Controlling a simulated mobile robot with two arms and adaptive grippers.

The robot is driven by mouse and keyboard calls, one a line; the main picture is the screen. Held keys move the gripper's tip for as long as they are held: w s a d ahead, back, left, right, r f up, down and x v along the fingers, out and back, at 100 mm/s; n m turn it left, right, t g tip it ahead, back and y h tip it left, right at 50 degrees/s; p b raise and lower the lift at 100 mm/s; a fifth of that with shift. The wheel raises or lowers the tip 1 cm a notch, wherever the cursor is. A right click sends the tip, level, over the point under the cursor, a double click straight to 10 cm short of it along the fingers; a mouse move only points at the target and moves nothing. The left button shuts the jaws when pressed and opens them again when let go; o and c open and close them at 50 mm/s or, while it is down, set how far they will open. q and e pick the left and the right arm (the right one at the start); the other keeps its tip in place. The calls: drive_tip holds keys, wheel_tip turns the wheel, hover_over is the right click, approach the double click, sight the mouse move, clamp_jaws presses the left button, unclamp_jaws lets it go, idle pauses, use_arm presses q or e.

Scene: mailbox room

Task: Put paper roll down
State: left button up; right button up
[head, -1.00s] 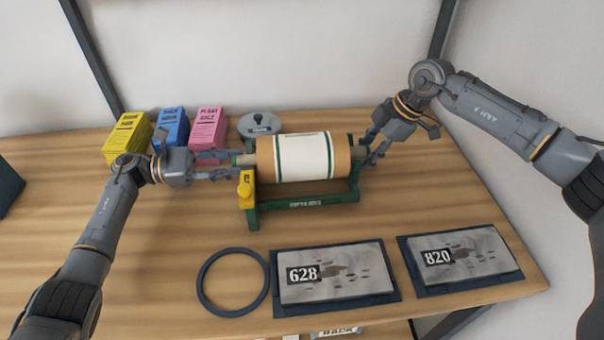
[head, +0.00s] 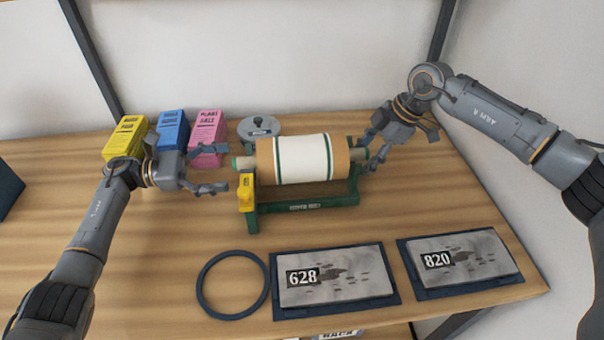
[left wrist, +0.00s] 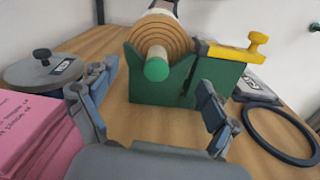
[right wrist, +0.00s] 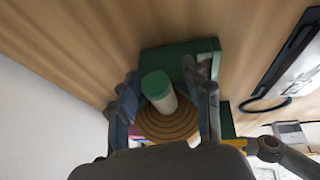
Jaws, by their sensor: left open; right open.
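The paper roll (head: 305,158), brown with a white and green-striped wrap, lies level in the green stand (head: 310,203). Its green-tipped rod end shows in the left wrist view (left wrist: 157,69), resting in the stand's upright, and in the right wrist view (right wrist: 157,86). My left gripper (head: 226,173) is open and empty, just left of the roll's left rod end and apart from it. My right gripper (head: 374,152) is open at the roll's right end, its fingers on either side of the rod end; whether they touch is unclear.
Yellow (head: 125,138), blue (head: 172,130) and pink (head: 207,133) boxes stand behind my left gripper. A grey lidded disc (head: 259,128) sits behind the roll. In front lie a dark ring (head: 203,290) and plates 628 (head: 345,277) and 820 (head: 470,255). The table's left part is clear.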

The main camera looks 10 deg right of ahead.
use_arm(q)
drive_tip(key=a, duration=1)
use_arm(e)
drive_tip(key=o, duration=0.8)
drive_tip(key=v, duration=0.7)
drive_tip(key=shift+r, duration=0.2)
drive_tip(key=shift+d, duration=0.1)
